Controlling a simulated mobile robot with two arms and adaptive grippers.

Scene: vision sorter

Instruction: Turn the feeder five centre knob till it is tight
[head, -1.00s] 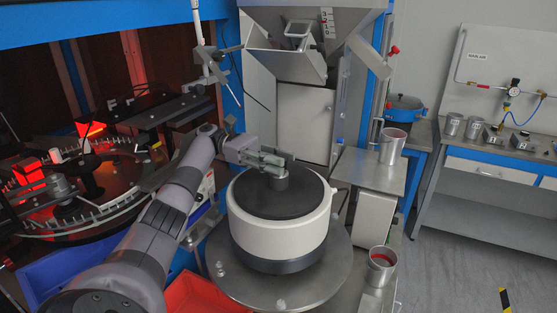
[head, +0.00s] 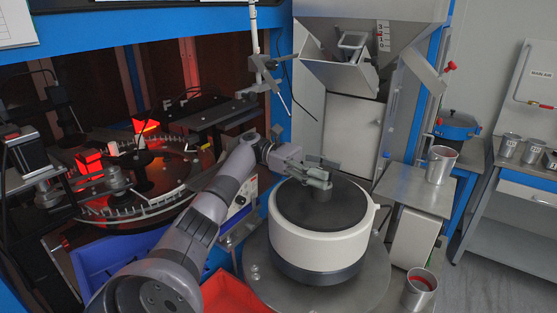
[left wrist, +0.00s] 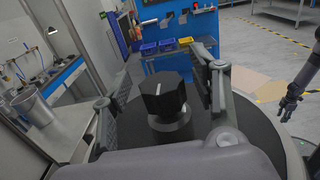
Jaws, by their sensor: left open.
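The feeder is a round white drum (head: 320,243) with a dark top (head: 350,205) and a dark base. Its centre knob stands up from the middle of the top; in the left wrist view it is a black faceted knob (left wrist: 165,97) with a white line on top. My left gripper (head: 319,174) is at the knob and hides part of it in the head view. In the left wrist view its open fingers (left wrist: 163,66) stand on either side of the knob, with gaps visible. My right gripper (left wrist: 290,104) hangs far off at the right edge, too small to read.
The drum stands on a round metal plate (head: 360,292). A steel hopper (head: 345,75) is behind it. Metal cups stand on a shelf (head: 441,164) and lower down (head: 420,288) at the right. A red bin (head: 232,297) and blue bin (head: 100,262) lie at the left.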

